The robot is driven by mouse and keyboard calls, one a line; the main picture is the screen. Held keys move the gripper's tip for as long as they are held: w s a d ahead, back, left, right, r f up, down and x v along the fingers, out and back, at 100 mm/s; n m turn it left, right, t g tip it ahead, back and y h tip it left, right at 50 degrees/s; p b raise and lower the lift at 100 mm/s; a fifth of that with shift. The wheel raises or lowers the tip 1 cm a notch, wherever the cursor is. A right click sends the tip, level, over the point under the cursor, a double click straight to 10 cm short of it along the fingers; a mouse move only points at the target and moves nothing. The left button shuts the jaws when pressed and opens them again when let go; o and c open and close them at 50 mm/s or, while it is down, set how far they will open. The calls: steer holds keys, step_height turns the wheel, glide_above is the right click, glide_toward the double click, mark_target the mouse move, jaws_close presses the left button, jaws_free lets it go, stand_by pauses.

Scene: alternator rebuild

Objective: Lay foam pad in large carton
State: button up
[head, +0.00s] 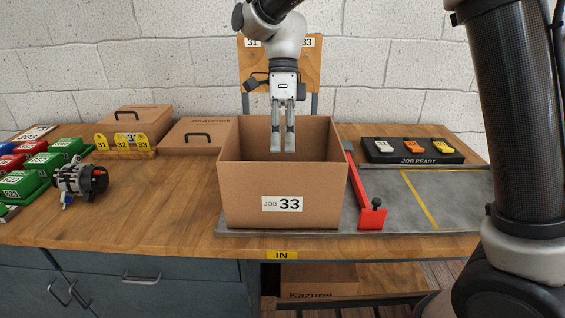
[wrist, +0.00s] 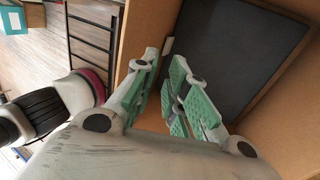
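The large carton (head: 240,170), labelled JOB 33, stands upright and open-topped on the worktable. In the wrist view its brown wall (wrist: 275,140) surrounds a flat dark grey sheet (wrist: 235,50), which looks like the foam pad lying on the carton floor. The head view does not show the floor, hidden by the front wall. My gripper (head: 283,148) points down inside the carton's opening. In the wrist view my gripper (wrist: 165,68) has its green-padded fingers a little apart with nothing between them, and the sheet is apart from them.
A red bar tool (head: 365,190) lies close along the carton's right side. Closed cartons (head: 195,134), yellow number tags (head: 127,141), an alternator (head: 80,178) and coloured bins (head: 45,162) are left. The front-left tabletop is clear.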

steer(key=v, duration=0.6)
steer(key=s+d+r+n+t, duration=0.1)
steer(key=s+d+n+t, duration=0.15)
steer(key=d, duration=0.45)
steer(key=s+d+r+n+t+y, duration=0.1)
steer(key=d+r+n, duration=0.15)
steer(key=d, duration=0.45)
steer(key=s+d+r+n+t, duration=0.1)
steer(key=s+d+n, duration=0.15)
steer(key=d, duration=0.45)
steer(key=s+d+f+n+t, duration=0.2)
steer(key=s+d+n, duration=0.3)
steer(key=s+d, duration=0.1)
steer(key=s+d+f+n+t+h, duration=0.1)
steer(key=s+d+f+n+t, duration=0.1)
steer(key=s+d+n, duration=0.3)
steer(key=d+n+t, duration=0.1)
steer(key=d, duration=0.2)
steer(key=shift+s+f, duration=0.4)
